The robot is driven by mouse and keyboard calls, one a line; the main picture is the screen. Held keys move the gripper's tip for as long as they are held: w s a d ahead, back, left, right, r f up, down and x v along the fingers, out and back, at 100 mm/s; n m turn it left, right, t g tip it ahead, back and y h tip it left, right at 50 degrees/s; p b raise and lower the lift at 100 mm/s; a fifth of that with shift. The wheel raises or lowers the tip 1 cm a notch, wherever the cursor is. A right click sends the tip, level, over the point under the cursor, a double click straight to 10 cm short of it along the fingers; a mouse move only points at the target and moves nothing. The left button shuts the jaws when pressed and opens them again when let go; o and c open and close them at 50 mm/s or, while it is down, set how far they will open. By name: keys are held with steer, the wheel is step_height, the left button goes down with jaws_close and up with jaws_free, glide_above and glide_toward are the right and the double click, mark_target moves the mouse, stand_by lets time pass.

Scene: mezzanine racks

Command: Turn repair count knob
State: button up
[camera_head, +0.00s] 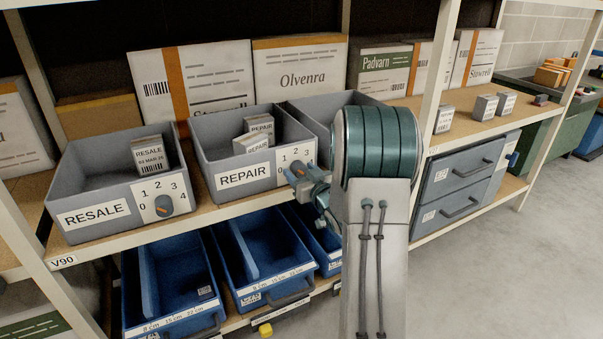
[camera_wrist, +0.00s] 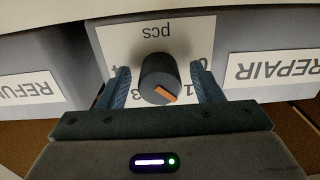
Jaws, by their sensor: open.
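The repair count knob (camera_wrist: 158,72) is dark grey and round with an orange pointer mark, on a white number plate (camera_wrist: 196,32) that appears upside down in the wrist view. The mark slants to the lower right there; I cannot tell its exact number. My gripper (camera_wrist: 163,80) is open, with one blue finger on each side of the knob and a visible gap to it. In the head view my gripper (camera_head: 293,175) covers the knob on the REPAIR bin (camera_head: 207,163). The plate (camera_head: 296,155) shows 1, 2, 3 above it. Two small boxes (camera_head: 254,138) are in that bin.
The RESALE bin (camera_head: 82,190) with its own knob (camera_head: 164,206) stands to the left. Another grey bin (camera_head: 337,100), labelled REFU... in the wrist view (camera_wrist: 30,88), adjoins on the right. Blue bins (camera_head: 262,255) are below; a rack post (camera_head: 432,85) stands right.

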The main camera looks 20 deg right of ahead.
steer(key=c, duration=1)
steer(key=shift+m, duration=0.4)
steer(key=m, duration=0.3)
steer(key=shift+m+p, duration=0.35)
steer(key=shift+m, duration=2.15)
